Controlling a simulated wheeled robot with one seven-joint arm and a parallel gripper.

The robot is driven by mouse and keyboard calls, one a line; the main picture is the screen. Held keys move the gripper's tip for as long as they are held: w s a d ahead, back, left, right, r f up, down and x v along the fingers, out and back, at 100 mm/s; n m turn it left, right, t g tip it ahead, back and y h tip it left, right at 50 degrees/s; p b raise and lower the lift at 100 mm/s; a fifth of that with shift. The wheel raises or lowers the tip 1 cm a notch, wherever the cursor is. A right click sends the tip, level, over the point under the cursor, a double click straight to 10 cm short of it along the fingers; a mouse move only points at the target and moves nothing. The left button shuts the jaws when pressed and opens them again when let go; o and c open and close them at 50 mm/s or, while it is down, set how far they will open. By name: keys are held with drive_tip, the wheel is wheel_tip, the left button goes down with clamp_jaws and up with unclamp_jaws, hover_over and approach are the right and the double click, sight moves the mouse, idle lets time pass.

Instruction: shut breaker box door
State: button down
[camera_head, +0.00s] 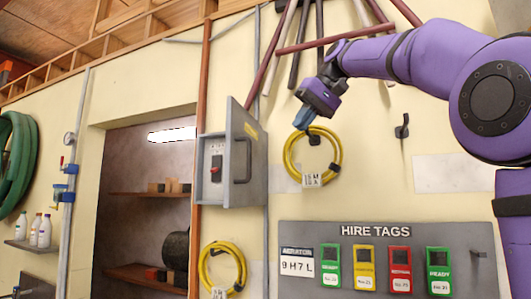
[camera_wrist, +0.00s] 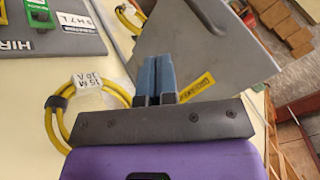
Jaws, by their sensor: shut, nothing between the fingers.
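The grey breaker box (camera_head: 214,178) is on the wall left of centre in the head view, with a dark switch inside it. Its grey door (camera_head: 257,165) stands open on the box's right side, with a dark handle and a yellow label on it. The door also shows in the wrist view as a grey panel (camera_wrist: 215,45) beyond my fingers, with its yellow label at the lower edge. My gripper (camera_head: 303,120) is to the right of the door in the head view. Its blue fingers (camera_wrist: 157,72) are together and empty. I cannot tell whether they touch the door.
A coiled yellow cable (camera_head: 290,162) hangs on the wall just right of the door, and another (camera_head: 206,262) hangs below the box. The hire tags board (camera_head: 310,232) is at the lower right. An open doorway with shelves (camera_head: 150,193) is left of the box.

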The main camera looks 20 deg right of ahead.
drive_tip(key=w+a+f, duration=0.4)
drive_tip(key=a+f, duration=0.3)
drive_tip(key=a, duration=0.1)
drive_tip(key=shift+w+a+f, duration=0.15)
drive_tip(key=shift+a+f, duration=0.05)
drive_tip(key=shift+f, duration=0.2)
idle(0.3)
